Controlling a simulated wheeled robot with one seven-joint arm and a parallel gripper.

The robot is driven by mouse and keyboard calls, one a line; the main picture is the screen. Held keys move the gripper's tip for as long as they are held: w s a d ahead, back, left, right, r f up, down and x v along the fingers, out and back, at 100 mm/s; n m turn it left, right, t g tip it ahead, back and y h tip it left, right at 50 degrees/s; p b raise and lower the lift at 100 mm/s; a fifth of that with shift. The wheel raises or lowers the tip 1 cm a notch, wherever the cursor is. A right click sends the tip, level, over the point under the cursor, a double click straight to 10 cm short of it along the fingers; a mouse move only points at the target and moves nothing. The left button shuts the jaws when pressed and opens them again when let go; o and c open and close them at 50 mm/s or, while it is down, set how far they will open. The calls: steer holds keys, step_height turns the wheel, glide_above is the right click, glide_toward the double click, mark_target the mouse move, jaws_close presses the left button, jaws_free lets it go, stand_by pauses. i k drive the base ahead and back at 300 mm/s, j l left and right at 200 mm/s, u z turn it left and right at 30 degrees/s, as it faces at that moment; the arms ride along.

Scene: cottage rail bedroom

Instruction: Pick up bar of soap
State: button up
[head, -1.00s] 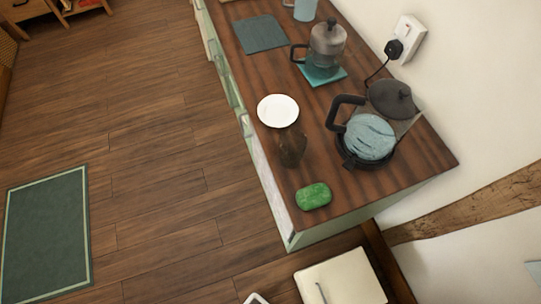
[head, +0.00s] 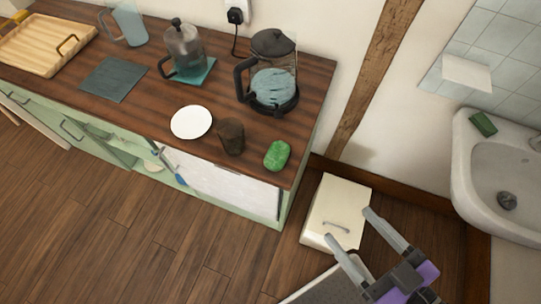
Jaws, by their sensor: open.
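A green, rounded bar of soap (head: 277,155) lies on the wooden counter (head: 140,105) near its front right corner. A second, darker green block (head: 483,124) rests on the left rim of the sink; I cannot tell whether it is also soap. My gripper (head: 350,225) is at the lower right of the head view, open and empty. Its two grey fingers point up and left, in front of a cream box. It is apart from both green things, below and right of the counter soap.
Beside the soap stand a dark brown cup (head: 231,136), a white plate (head: 191,122) and a kettle (head: 270,75). A French press (head: 184,50) and a wooden tray (head: 45,45) are further left. The cream box (head: 337,210) stands right of the counter; the sink (head: 490,185) is far right.

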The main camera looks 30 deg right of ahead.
mark_target(276, 158)
steer(key=j+z, duration=0.2)
steer(key=j, duration=0.55)
steer(key=j+z, duration=0.2)
steer(key=j, duration=0.6)
steer(key=k+j+z, duration=0.2)
steer(key=j, duration=0.5)
steer(key=i+j, duration=0.05)
